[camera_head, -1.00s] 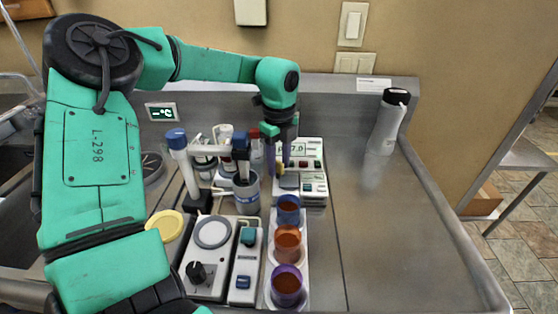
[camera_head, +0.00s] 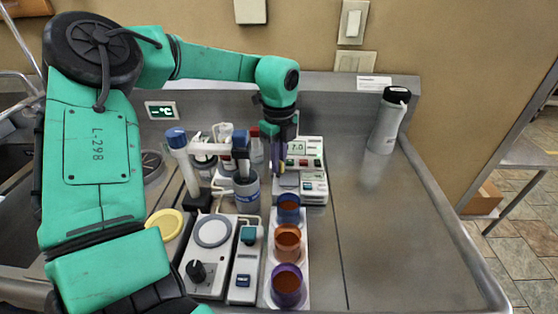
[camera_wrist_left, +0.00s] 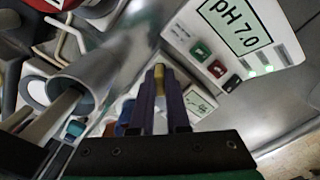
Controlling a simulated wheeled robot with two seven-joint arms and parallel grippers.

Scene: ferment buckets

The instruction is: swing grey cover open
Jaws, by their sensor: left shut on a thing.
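My left gripper (camera_head: 279,170) reaches down in front of the pH meter (camera_head: 305,150), whose display reads 7.0. Its purple fingers are close together and shut on a small yellow piece, which shows between the fingertips in the left wrist view (camera_wrist_left: 158,72). A small grey panel (camera_head: 287,181), perhaps the grey cover, lies just below the fingertips. I cannot tell whether the yellow piece belongs to it, nor how far the cover is open. The gripper hides part of the meter. My right gripper is not in view.
Cups of coloured liquid stand in a white rack (camera_head: 275,300) in front. A stirrer plate (camera_head: 213,255) and a grey cup (camera_head: 246,190) are left of it. A white bottle (camera_head: 386,125) stands at the right back.

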